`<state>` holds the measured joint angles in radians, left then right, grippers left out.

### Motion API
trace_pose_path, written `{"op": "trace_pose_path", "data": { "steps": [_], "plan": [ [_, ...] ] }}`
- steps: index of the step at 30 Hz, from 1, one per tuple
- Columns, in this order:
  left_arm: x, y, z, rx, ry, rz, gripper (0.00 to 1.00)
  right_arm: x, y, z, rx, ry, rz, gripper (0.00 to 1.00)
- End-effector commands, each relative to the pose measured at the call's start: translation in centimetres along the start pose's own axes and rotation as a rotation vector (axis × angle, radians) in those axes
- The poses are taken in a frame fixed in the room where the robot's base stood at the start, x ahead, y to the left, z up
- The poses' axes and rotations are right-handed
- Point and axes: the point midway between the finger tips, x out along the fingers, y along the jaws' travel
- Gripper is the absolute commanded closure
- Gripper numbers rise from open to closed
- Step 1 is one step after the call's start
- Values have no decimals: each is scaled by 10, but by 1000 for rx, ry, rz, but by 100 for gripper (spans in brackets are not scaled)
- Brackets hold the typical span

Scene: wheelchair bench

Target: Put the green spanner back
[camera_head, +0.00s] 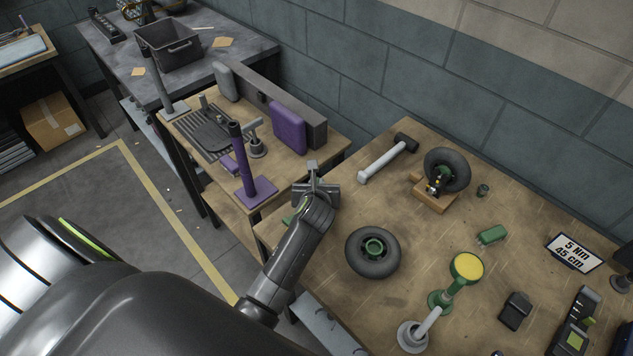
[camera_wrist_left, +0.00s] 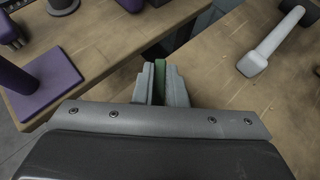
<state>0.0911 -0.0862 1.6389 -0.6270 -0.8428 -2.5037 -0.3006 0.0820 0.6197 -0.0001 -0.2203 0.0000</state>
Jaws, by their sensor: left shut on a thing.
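My left gripper (camera_head: 316,182) is over the near left edge of the wooden bench (camera_head: 330,290), by the gap to a second bench. Its fingers (camera_wrist_left: 162,85) are shut on a narrow green piece, the green spanner (camera_wrist_left: 160,68), seen mostly edge-on between them in the left wrist view. Most of the spanner is hidden by the fingers and wrist. In the head view a small bit of green shows beside the wrist, but its shape is unclear. My right gripper is not in view.
A purple post on a purple base (camera_head: 259,190) stands on the second bench, left of the gripper. On the wooden bench are a mallet (camera_head: 385,160), a black wheel (camera_head: 373,252), a wheel on a wooden block (camera_head: 432,194) and a yellow-topped green stand (camera_head: 466,268). Bare wood lies between them.

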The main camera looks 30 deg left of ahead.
Motion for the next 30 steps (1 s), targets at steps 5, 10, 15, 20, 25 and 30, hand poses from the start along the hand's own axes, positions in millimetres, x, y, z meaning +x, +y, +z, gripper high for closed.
{"op": "trace_pose_path", "data": {
  "steps": [5, 10, 15, 20, 25, 30],
  "plan": [
    [0, 0, 0, 0, -1, 0, 100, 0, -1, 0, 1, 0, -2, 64],
    [1, 0, -1, 0, -1, 0, 100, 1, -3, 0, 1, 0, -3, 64],
    [3, 0, -4, 0, -1, 0, 100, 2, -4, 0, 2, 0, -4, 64],
    [4, 0, -7, 0, -1, 0, 100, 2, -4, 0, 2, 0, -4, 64],
    [6, 0, -10, 0, 0, 0, 100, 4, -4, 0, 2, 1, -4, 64],
    [6, 0, -9, 0, 0, 0, 69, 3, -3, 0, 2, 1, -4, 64]
  ]
}}
